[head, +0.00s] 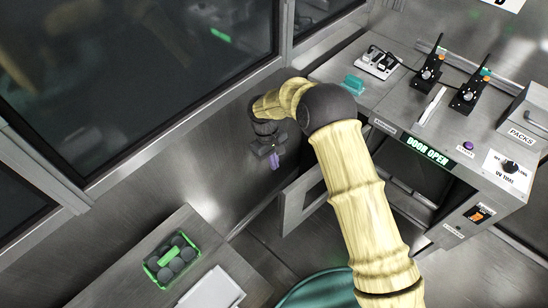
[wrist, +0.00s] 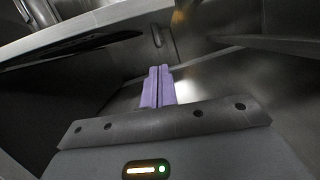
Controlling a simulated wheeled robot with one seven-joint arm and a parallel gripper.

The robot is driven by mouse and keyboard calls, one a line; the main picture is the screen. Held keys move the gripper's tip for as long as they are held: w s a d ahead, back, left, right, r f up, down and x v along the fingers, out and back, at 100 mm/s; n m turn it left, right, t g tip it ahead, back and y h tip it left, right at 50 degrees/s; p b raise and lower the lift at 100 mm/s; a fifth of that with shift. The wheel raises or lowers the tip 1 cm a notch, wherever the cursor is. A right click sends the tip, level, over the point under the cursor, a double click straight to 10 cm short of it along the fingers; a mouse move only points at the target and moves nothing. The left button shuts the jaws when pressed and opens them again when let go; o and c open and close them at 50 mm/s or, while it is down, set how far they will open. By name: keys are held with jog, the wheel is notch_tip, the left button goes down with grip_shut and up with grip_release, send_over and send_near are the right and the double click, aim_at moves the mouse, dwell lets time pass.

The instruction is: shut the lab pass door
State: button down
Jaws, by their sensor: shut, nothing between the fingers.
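The lab pass door (head: 296,193) is a metal-framed panel in the head view. It stands open, swung out from the front of the steel cabinet at the left of its opening (head: 415,172). A green display (head: 427,151) above the opening reads "DOOR OPEN". My gripper (head: 274,161) has purple fingers and is to the left of the door, on its outer side, apparently apart from it. The fingers (wrist: 158,87) are together and empty in the wrist view. My arm hides part of the door and the opening.
A wall with dark windows (head: 150,70) runs close behind my gripper. A bench (head: 195,225) with a green rack (head: 171,258) stands at the lower left. Radios (head: 430,70), a socket strip (head: 377,62) and a packs box (head: 528,115) sit on the cabinet top.

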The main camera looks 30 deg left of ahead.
jog(key=s+d+f+p, duration=0.2)
jog(key=d+f, duration=0.3)
jog(key=f, duration=0.1)
dwell(0.3)
jog(key=shift+s, duration=0.1)
